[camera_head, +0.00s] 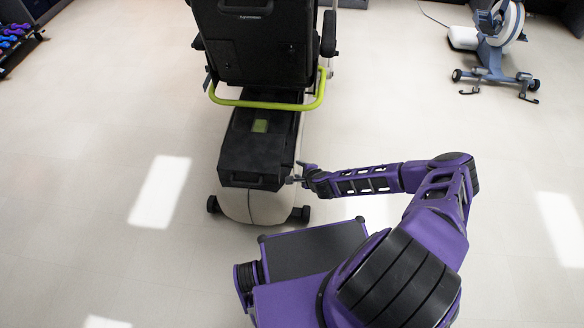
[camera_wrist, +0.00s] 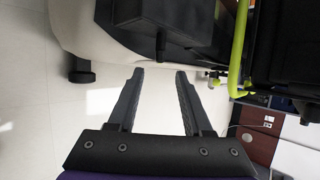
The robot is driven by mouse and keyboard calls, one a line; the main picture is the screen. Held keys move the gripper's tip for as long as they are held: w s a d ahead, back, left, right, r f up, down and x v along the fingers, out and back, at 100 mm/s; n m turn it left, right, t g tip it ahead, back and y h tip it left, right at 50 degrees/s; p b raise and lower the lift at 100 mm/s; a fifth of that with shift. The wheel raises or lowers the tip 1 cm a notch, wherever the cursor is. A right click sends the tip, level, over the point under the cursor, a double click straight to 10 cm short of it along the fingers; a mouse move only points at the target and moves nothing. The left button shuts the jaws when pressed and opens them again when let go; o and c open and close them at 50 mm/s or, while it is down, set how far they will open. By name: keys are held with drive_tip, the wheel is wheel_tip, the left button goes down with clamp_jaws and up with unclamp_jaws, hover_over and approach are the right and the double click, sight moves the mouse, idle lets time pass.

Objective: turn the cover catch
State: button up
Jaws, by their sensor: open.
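The recumbent stepper stands with its rear toward me, and its black rear cover (camera_head: 255,145) lies low behind the seat. In the wrist view the black cover (camera_wrist: 140,12) is at the top. A small dark piece (camera_wrist: 160,42) sticks out from its edge, just beyond the fingertips; it may be the cover catch, but I cannot tell for sure. My gripper (camera_head: 292,178) is at the right side of the cover's rear end. In the wrist view my gripper (camera_wrist: 160,72) is open, with nothing between its fingers, pointing at the stepper's side. The catch is not clear in the head view.
A yellow-green bar (camera_head: 268,106) curves around behind the black seat (camera_head: 255,45); it also shows in the wrist view (camera_wrist: 238,50). The stepper has dark rear wheels (camera_head: 299,214). A blue-and-white exercise machine (camera_head: 497,45) stands far right. Dumbbells (camera_head: 12,35) sit far left. The floor around is clear.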

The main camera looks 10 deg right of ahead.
sight(292, 166)
drive_tip(key=b+x, duration=0.2)
drive_tip(key=x, duration=0.7)
drive_tip(key=shift+c, duration=0.3)
clamp_jaws()
